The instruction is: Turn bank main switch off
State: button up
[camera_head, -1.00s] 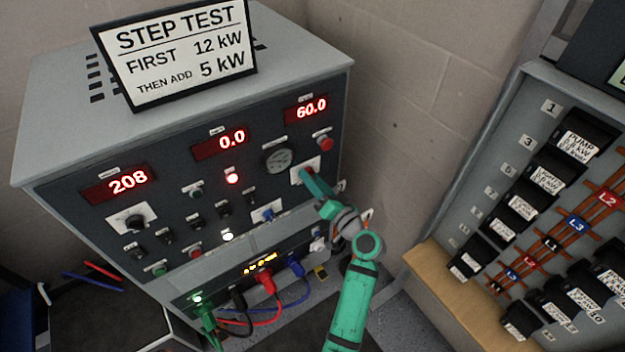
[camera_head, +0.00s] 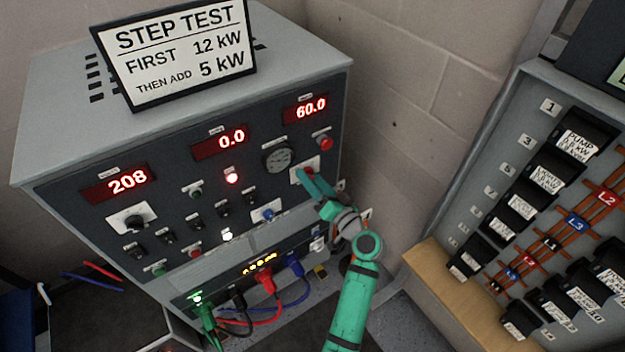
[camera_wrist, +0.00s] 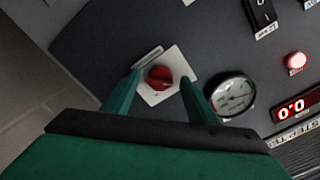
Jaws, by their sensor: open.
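A red rotary switch on a white square plate sits at the right side of the dark test-set panel (camera_head: 205,180); in the wrist view the red knob (camera_wrist: 158,78) and its plate (camera_wrist: 178,62) show clearly. I take it for the bank main switch; its label is not readable. My green gripper (camera_head: 308,178) is at this plate, and its fingers partly cover the switch in the head view. In the wrist view my gripper (camera_wrist: 161,84) is open, with one finger on each side of the knob. Gaps seem to remain; contact cannot be told.
A round dial gauge (camera_wrist: 232,95) is close beside one finger. A red push button (camera_head: 325,143) is just above the plate, and a blue knob (camera_head: 267,214) is lower left. Cables (camera_head: 290,295) hang below. A breaker panel (camera_head: 480,170) stands at the right.

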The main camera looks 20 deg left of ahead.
jog(key=v, duration=1)
jog(key=shift+s+d, duration=0.2)
jog(key=shift+d, duration=0.1)
jog(key=shift+f, duration=0.1)
jog(key=s+d+f+m+t+h, duration=0.1)
jog(key=s+d+f+m+h, duration=0.1)
jog(key=s+d+f+h, duration=0.3)
jog(key=s+f+m+h, duration=0.1)
jog(key=s+f+h, duration=0.1)
jog(key=s+f, duration=0.5)
jog(key=s+d+f+m+t+h, duration=0.1)
jog(key=s+d+f+m+h, duration=0.1)
jog(key=s+d+f+h, duration=0.25)
jog(key=s+d+r+t+h, duration=0.1)
jog(key=s+d+r+h, duration=0.15)
jog(key=s, duration=1.15)
jog(key=s+r+n+t, duration=0.1)
jog(key=s+r+n, duration=0.2)
jog(key=s+r, duration=0.5)
jog(key=shift+a+r, duration=0.3)
jog(key=shift+s, duration=0.1)
